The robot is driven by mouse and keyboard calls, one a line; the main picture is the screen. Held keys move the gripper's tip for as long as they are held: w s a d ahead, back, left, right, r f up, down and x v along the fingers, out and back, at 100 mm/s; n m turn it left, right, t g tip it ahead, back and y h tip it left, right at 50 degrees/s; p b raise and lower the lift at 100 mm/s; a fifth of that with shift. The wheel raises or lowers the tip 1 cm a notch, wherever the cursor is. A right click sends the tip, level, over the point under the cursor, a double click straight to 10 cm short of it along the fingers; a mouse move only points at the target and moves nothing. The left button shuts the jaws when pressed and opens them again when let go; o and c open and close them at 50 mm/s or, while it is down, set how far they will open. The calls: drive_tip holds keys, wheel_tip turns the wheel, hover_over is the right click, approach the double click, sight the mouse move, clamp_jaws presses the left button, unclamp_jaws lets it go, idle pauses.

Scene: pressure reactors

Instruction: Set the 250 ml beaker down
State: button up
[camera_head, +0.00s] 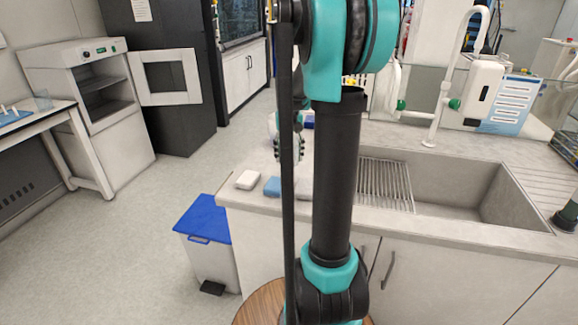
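I cannot make out the 250 ml beaker in this view. My own arm (335,180) stands upright in the middle of the picture and covers part of the counter. The grey counter (262,215) runs from behind the arm to the right.
A sink (455,190) with a drain rack (384,185) is set into the counter. A blue-lidded bin (205,220) stands on the floor. An oven-like cabinet (130,140) has its door open.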

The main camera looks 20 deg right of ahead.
sight(289, 165)
drive_tip(key=shift+f, duration=2.3)
drive_tip(key=shift+f, duration=0.15)
drive_tip(key=o, duration=1.2)
